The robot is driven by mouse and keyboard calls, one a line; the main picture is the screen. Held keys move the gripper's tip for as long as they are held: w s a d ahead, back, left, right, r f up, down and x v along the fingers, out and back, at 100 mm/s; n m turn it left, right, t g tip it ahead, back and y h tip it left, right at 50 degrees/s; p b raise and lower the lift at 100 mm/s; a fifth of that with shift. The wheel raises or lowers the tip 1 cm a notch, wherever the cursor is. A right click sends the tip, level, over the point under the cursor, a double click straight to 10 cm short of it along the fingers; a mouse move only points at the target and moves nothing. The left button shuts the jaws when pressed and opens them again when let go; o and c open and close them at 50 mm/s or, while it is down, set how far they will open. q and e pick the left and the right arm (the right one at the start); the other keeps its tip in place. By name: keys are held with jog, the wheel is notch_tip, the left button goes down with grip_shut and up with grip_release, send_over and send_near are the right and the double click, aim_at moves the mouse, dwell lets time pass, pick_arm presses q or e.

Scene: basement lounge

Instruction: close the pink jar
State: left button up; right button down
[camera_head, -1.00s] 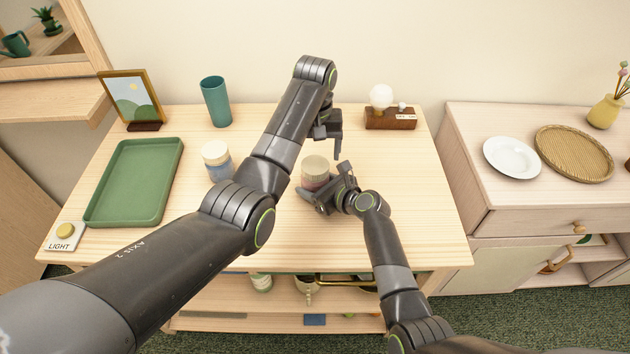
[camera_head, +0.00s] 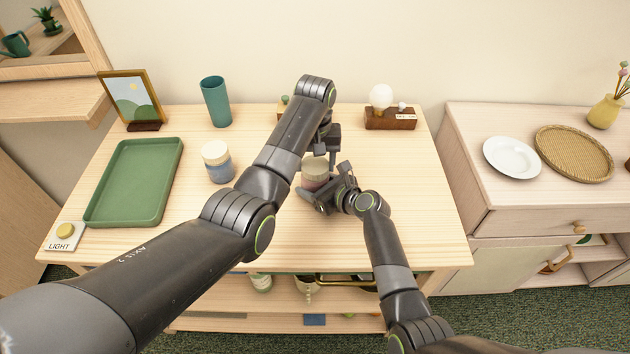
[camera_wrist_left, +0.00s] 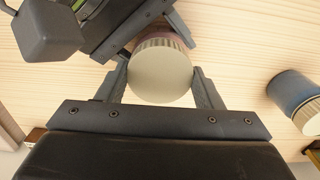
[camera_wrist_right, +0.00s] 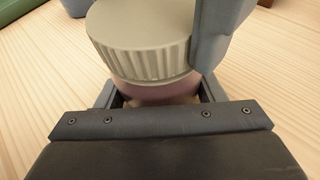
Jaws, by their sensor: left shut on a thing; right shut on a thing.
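The pink jar (camera_head: 316,184) stands on the wooden table, its body low in the right wrist view (camera_wrist_right: 160,92). A cream ribbed lid (camera_head: 314,168) sits on top of it; I cannot tell how tightly. My right gripper (camera_head: 322,196) is shut on the jar body from the front right. My left gripper (camera_head: 318,158) has come down from above and is shut on the lid, one finger on each side of it in the left wrist view (camera_wrist_left: 160,82). The fingers hide part of the jar and lid.
A blue jar with a cream lid (camera_head: 219,164) stands left of my left arm. A green tray (camera_head: 98,205), teal cup (camera_head: 215,102), picture frame (camera_head: 128,98) and light button (camera_head: 65,231) lie further left. A wooden lamp block (camera_head: 390,120) is at the back right. The table's right front is clear.

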pick_arm(q)
jog(key=shift+m, duration=0.9)
jog(key=o, duration=1.2)
jog(key=shift+c, duration=0.2)
jog(key=shift+r, duration=0.1)
notch_tip(320, 180, up, 7)
jog(key=shift+r, duration=0.15)
pick_arm(e)
jog(key=shift+c, duration=1.3)
grip_release()
